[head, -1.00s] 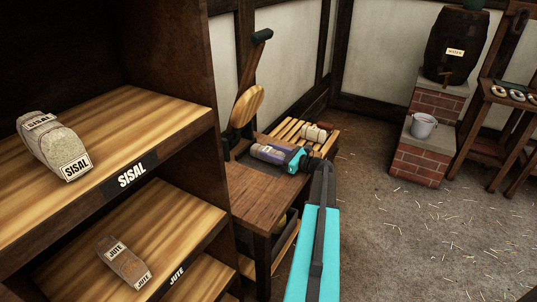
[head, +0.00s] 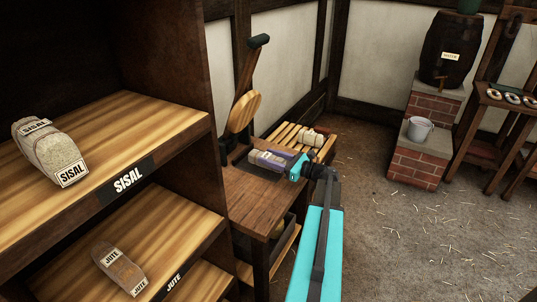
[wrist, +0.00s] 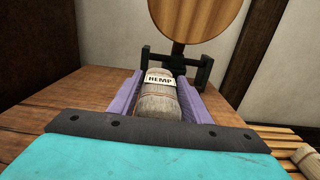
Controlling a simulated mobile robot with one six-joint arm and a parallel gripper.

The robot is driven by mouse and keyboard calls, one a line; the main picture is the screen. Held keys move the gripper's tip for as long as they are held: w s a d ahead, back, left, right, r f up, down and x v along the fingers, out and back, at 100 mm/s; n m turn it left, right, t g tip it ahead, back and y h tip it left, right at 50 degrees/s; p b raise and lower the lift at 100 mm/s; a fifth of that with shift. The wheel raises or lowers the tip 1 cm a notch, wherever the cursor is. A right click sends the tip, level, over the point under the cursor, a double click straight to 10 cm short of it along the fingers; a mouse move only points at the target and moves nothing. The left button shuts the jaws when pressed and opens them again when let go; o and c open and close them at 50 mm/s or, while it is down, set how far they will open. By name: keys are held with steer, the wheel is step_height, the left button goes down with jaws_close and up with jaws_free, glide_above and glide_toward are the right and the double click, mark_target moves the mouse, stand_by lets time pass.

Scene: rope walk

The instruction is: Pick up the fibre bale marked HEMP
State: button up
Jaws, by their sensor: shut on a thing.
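The fibre bale (wrist: 158,100), grey-brown with a white HEMP label, lies between the two purple fingers of my gripper (wrist: 160,90) in the wrist view. The fingers are shut on its sides. In the head view the bale (head: 264,161) shows at the far end of my arm, over the dark brown bench (head: 262,205), partly covered by a purple finger of my gripper (head: 268,158). I cannot tell whether its underside touches the bench.
A lever with a round wooden disc (head: 244,112) stands just behind the bale. A slatted rack (head: 285,132) holding another bale (head: 312,138) is to the right. Shelves at left hold a SISAL bale (head: 50,150) and a JUTE bale (head: 120,268). Straw-strewn floor (head: 410,235) at right is open.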

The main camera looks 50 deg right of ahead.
steer(key=s+a, duration=0.5)
steer(key=s, duration=0.2)
steer(key=shift+s+a+r, duration=0.15)
steer(key=shift+a+r, duration=0.25)
steer(key=shift+r, duration=0.05)
